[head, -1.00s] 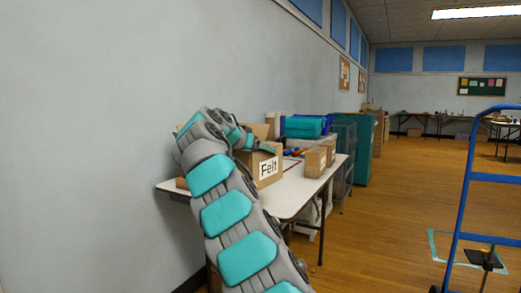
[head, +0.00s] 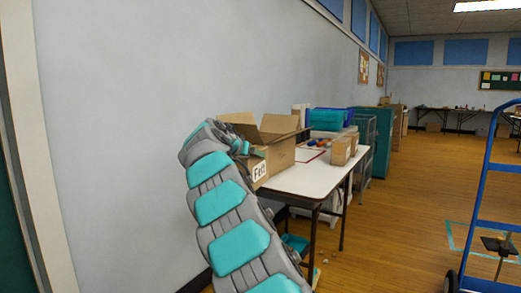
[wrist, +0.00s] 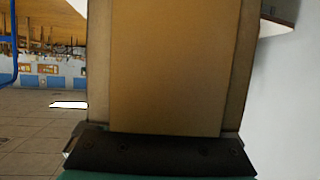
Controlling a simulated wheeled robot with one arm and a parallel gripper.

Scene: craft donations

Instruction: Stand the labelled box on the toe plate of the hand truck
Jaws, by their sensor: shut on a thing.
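The labelled box, a brown carton marked "Felt" (head: 259,170), shows at the near left end of the table in the head view, partly hidden by my arm. My gripper (head: 243,147) is at its upper left, and its fingertips are hard to make out. In the wrist view, a brown carton surface (wrist: 165,65) fills the middle, against the dark gripper bar (wrist: 160,155); my gripper is shut on the box. The blue hand truck (head: 482,190) stands upright at the right, cut off by the frame.
A dark plate with a stick (head: 499,246) is by the hand truck. Wooden floor between table and truck is mostly clear.

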